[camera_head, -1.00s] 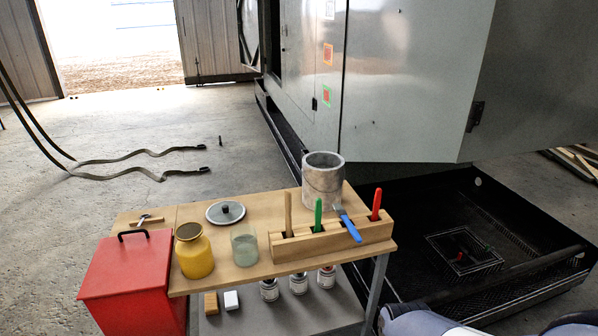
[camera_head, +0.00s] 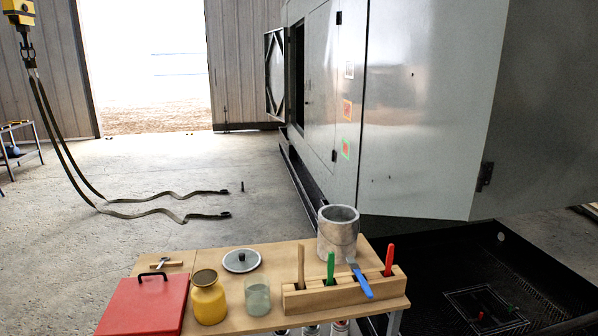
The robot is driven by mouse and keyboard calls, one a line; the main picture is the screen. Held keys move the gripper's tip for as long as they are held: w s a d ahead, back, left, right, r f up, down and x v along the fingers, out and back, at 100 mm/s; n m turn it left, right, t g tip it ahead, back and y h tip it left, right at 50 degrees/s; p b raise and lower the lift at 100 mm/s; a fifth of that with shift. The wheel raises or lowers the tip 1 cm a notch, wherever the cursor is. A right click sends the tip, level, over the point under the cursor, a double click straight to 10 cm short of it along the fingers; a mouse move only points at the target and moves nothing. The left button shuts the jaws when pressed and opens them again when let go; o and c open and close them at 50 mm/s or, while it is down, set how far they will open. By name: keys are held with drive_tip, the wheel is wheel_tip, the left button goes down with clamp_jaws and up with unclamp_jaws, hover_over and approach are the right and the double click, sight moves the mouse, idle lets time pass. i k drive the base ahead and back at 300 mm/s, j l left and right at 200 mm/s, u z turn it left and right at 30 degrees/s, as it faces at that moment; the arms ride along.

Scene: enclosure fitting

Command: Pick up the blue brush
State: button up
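The blue brush (camera_head: 361,281) leans at a tilt against the front of the wooden holder block (camera_head: 331,297) on the table. Its blue handle points down and to the right, and its grey head rests up near the block's top. A red-handled tool (camera_head: 389,260), a green-handled tool (camera_head: 330,266) and a plain wooden-handled tool (camera_head: 301,266) stand upright in the block's slots. My gripper is not in view.
A red box (camera_head: 143,308) stands at the left. A large grey enclosure (camera_head: 425,110) rises behind.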

sight(353, 264)
drive_tip(key=k+l+u, duration=0.15)
drive_tip(key=i+z, duration=0.3)
drive_tip(key=i, duration=0.15)
drive_tip(key=i+j+z, duration=0.5)
drive_tip(key=i+z, duration=0.15)
drive_tip(key=i, duration=0.15)
